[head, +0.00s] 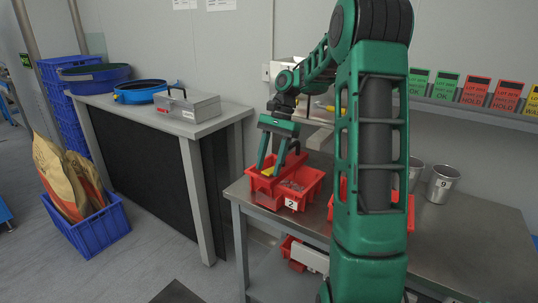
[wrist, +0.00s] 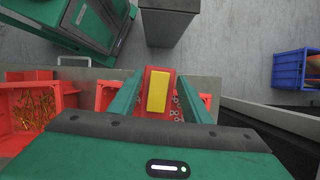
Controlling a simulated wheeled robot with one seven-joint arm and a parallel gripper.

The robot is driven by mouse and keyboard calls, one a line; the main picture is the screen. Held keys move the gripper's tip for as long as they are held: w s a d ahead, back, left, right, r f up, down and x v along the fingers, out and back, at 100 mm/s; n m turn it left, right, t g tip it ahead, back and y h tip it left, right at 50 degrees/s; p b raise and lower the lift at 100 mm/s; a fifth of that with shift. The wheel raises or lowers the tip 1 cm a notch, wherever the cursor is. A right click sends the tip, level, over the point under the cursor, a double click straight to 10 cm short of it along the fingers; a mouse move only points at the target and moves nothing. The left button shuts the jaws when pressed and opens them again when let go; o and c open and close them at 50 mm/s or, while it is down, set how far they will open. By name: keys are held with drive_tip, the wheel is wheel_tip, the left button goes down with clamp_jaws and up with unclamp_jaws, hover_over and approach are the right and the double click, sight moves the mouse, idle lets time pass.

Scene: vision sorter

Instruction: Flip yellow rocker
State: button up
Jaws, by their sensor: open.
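The yellow rocker (wrist: 157,91) is a small yellow rectangle on a red block (wrist: 159,71) in the middle of the wrist view. In the head view a small patch of yellow (head: 268,171) shows between the fingers at the red bins. My gripper (head: 271,168) points down there, with its green fingers apart. In the wrist view my gripper (wrist: 159,80) has one finger on each side of the red block. I cannot tell whether either finger touches it. The lower part of the block is hidden behind the gripper body.
A red bin labelled 2 (head: 291,204) stands on the metal table (head: 462,240), with small metal parts inside. Metal cups (head: 442,184) stand at the right. Another red bin (wrist: 12,108) holds brass-coloured pieces. A side bench (head: 215,124) stands left, with floor between.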

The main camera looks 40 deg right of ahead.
drive_tip(key=v, duration=1)
drive_tip(key=shift+r, duration=0.2)
idle(0.5)
